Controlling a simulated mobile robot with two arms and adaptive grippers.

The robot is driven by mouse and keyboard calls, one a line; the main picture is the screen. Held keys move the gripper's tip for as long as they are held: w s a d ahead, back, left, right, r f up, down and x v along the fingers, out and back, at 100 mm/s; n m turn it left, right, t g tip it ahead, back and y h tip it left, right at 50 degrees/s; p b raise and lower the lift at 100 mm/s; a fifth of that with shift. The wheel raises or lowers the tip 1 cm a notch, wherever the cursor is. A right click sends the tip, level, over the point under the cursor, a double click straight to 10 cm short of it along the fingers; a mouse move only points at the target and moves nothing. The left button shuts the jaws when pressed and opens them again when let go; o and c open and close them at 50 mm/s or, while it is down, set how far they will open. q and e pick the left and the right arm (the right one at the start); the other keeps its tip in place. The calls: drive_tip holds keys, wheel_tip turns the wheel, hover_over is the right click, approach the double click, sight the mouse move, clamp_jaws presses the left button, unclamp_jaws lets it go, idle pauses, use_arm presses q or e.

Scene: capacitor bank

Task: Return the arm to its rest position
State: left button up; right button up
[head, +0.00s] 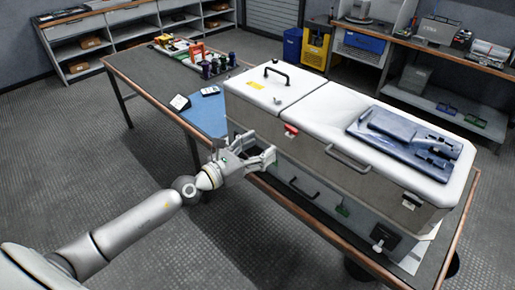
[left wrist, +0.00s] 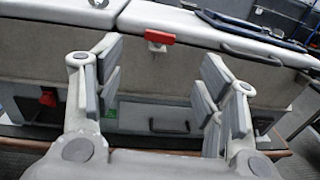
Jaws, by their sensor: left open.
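My left arm (head: 130,228) reaches in from the lower left of the head view, stretched out toward the capacitor bank cabinet (head: 305,150). My left gripper (head: 266,158) is open and empty, just in front of the cabinet's near side. In the left wrist view its two fingers (left wrist: 155,95) stand wide apart with the cabinet's grey side between and beyond them. A red latch or switch (left wrist: 160,38) sits on the cabinet just above the gap; it also shows in the head view (head: 291,129). I cannot tell whether the fingers touch the cabinet. My right gripper is not in view.
The cabinet stands on a long workbench (head: 150,75) with a wooden edge. The floor (head: 60,150) at left is clear.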

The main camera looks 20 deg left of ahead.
use_arm(q)
drive_tip(key=shift+s, duration=0.1)
idle(0.4)
drive_tip(key=s+a+f+n+g+y, duration=0.25)
drive_tip(key=f+n, duration=0.45)
drive_tip(key=f, duration=0.5)
drive_tip(key=s+a+f+n+g+y, duration=0.1)
drive_tip(key=s+a+f+n+y, duration=0.25)
drive_tip(key=f+n, duration=0.55)
drive_tip(key=s+a+f+n+g+y, duration=0.2)
drive_tip(key=s+a+f+n, duration=0.25)
drive_tip(key=f, duration=0.95)
drive_tip(key=s+d+f+n+g, duration=0.25)
drive_tip(key=s+f+n, duration=0.25)
drive_tip(key=s+f, duration=0.45)
drive_tip(key=s+d+f+n+g, duration=0.1)
drive_tip(key=s+f+n+g, duration=0.2)
drive_tip(key=s+f+n, duration=0.45)
drive_tip(key=s+d+f+n+g, duration=0.1)
drive_tip(key=s+d+f, duration=0.1)
drive_tip(key=s, duration=0.5)
drive_tip(key=s+d+f+n+g, duration=0.2)
drive_tip(key=s+d, duration=0.1)
drive_tip(key=s, duration=0.5)
drive_tip(key=s+d+f+n+g, duration=0.1)
drive_tip(key=s+d+f+n, duration=0.1)
drive_tip(key=s, duration=0.5)
drive_tip(key=shift+s+d+f+h, duration=0.3)
drive_tip(key=shift+d+f, duration=0.1)
